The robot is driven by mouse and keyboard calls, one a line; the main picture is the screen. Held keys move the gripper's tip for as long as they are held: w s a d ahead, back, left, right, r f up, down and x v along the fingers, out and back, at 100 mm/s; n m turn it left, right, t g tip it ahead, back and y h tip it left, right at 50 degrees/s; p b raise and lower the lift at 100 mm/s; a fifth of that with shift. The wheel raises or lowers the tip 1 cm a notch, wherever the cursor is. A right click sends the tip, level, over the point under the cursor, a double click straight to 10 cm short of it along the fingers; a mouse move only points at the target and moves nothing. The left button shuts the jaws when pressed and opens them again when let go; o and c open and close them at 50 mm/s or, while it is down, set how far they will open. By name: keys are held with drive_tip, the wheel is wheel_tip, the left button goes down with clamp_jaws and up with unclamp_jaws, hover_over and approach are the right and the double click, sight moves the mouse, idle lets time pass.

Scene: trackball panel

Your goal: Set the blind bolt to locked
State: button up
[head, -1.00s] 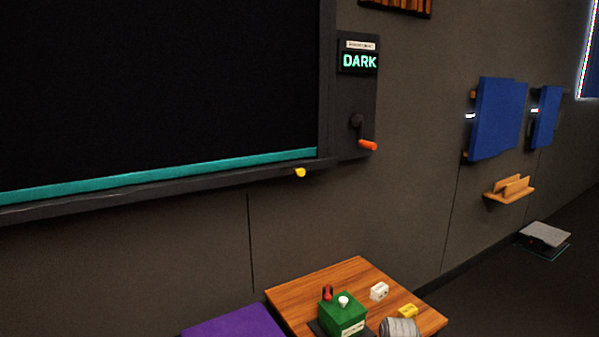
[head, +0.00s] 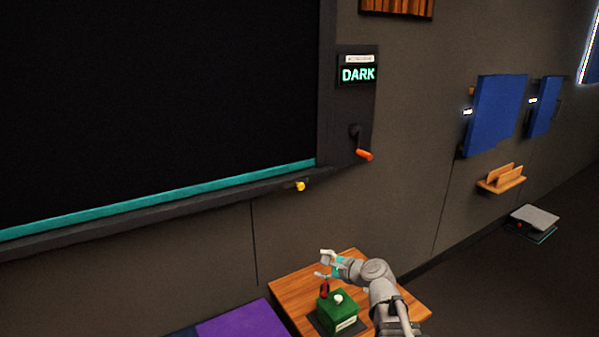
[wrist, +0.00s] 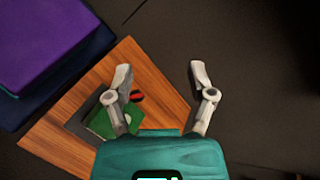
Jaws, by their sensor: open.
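A large black blind (head: 150,100) with a teal bottom bar (head: 200,190) covers the left of the head view. A small yellow knob (head: 300,186), which may be the bolt, sits at the sill under its right end. No locked or unlocked mark on it is readable. My gripper (head: 323,265) is open and empty above the wooden table, below the sill and apart from the knob. In the wrist view my gripper (wrist: 159,70) shows its two fingers spread, over the table's edge and dark floor. The knob is not in the wrist view.
The wooden table (head: 290,292) bears a green box (head: 340,315) with a white knob, close under my gripper. A panel reading DARK (head: 358,75) has an orange-handled crank (head: 364,155). A purple block (head: 235,322) stands left. Wall between sill and table is clear.

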drive_tip(key=w+r+m+t+p, duration=0.2)
drive_tip(key=r+m+t+p, duration=0.1)
drive_tip(key=r+m, duration=0.3)
drive_tip(key=w+r+m+t+p, duration=0.2)
drive_tip(key=r+m, duration=0.4)
drive_tip(key=r, duration=0.3)
drive_tip(key=shift+w+d+r+m+t+p, duration=0.2)
drive_tip(key=shift+w+m+t+p, duration=0.15)
drive_tip(key=shift+w+p, duration=0.6)
drive_tip(key=shift+a, duration=0.1)
